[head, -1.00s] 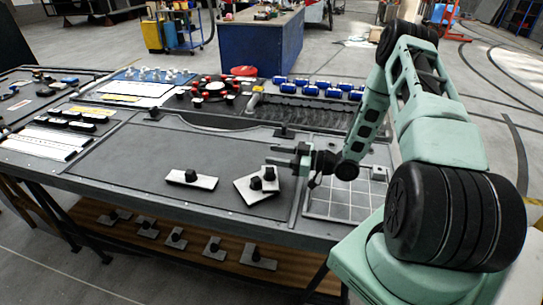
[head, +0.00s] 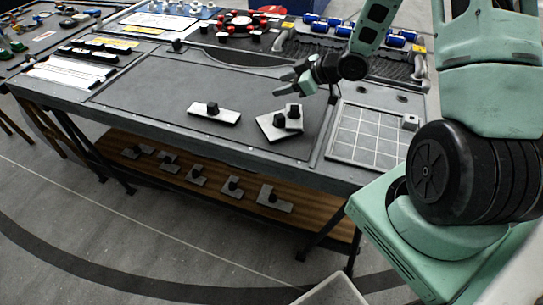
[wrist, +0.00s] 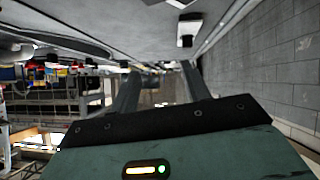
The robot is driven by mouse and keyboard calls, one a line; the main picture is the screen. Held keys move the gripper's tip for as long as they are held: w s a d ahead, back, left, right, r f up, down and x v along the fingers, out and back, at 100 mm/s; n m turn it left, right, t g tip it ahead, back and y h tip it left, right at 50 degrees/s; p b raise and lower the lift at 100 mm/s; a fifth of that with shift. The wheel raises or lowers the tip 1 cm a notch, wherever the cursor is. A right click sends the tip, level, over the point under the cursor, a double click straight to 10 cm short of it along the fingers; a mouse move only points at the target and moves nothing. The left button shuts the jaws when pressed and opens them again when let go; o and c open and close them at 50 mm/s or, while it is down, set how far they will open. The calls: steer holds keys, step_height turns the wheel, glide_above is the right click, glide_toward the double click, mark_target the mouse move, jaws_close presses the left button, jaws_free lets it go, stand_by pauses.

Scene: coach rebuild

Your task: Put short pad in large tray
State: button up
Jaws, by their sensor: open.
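A small light pad with a black knob (head: 299,122) lies at the right of the work surface, overlapping a wider light pad (head: 269,130) that also has a knob. A longer pad (head: 228,117) lies apart to the left. I cannot tell for sure which is the short pad. My gripper (head: 285,84) is open and empty, above and behind the overlapping pads, pointing left. The wrist view shows a knobbed pad (wrist: 187,42) beyond the fingers (wrist: 158,88). A shallow gridded tray (head: 345,152) is at the table's right; which tray counts as large is unclear.
A pale open container (head: 335,293) is partly visible at the bottom edge. A small block (head: 410,122) sits at the gridded tray's right edge. Blue cylinders (head: 345,29) and a red-knobbed ring (head: 240,20) stand at the back.

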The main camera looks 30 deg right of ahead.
steer(key=s+a+r+g+h, duration=0.2)
steer(key=s+a+r, duration=0.25)
steer(key=a, duration=0.45)
steer(key=s+a+r+g+h, duration=0.25)
steer(key=s+a, duration=0.25)
steer(key=a, duration=0.3)
steer(key=s+a+r+g, duration=0.2)
steer(key=s+a, duration=0.1)
steer(key=s, duration=0.7)
steer(key=s+a+r+g, duration=0.2)
steer(key=s+a+g, duration=0.1)
steer(key=s, duration=0.8)
steer(key=shift+a+r+m+h, duration=0.35)
steer(key=shift+a+m+h, duration=0.1)
steer(key=shift+a, duration=0.2)
